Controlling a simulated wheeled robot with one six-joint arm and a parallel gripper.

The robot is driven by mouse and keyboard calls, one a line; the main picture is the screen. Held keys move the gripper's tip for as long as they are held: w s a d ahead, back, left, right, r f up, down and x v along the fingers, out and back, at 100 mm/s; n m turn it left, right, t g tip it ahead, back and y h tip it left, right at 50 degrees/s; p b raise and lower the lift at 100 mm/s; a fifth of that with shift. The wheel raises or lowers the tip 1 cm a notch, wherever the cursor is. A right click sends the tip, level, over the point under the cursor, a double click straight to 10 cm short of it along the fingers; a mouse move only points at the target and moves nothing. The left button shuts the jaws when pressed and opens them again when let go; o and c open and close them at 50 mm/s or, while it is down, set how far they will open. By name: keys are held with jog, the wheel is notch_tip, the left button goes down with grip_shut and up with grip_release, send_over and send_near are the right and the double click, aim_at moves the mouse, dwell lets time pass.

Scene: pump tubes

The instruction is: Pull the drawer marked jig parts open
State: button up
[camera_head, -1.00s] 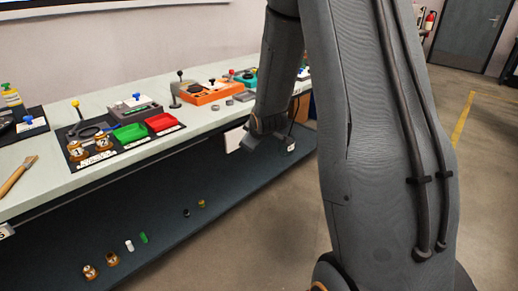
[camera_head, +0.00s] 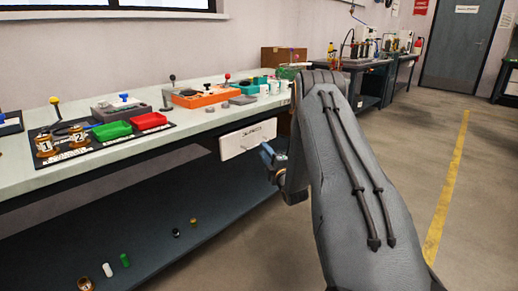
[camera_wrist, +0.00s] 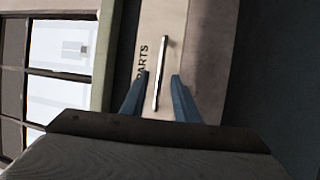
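The drawer is a pale front (camera_head: 236,145) under the bench's front edge, with dark lettering too small to read in the head view. In the wrist view its front (camera_wrist: 205,45) fills the middle, with the end of the label reading "PARTS"; the rest is cut off or hidden. A thin metal bar handle (camera_wrist: 163,55) stands on it. My gripper (camera_wrist: 160,76) has its two blue fingers apart, one on either side of the handle's near part, with gaps showing.
The bench top (camera_head: 140,150) carries a green tray (camera_head: 111,130), a red tray (camera_head: 149,121) and an orange box (camera_head: 203,97). A dark lower shelf (camera_head: 150,235) with small parts lies below the drawer. The floor (camera_head: 420,170) to the right is clear.

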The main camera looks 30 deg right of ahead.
jog(key=shift+w+d+r+b, duration=0.1)
jog(key=shift+w+r+b, duration=0.1)
jog(key=shift+w, duration=0.7)
jog(key=shift+w+a+r+b, duration=0.1)
jog(key=shift+w+r+b, duration=0.05)
jog(key=shift+w, duration=0.75)
jog(key=shift+w+d+r+b, duration=0.1)
jog(key=shift+w+r+b, duration=0.1)
jog(key=shift+w, duration=0.7)
grip_shut()
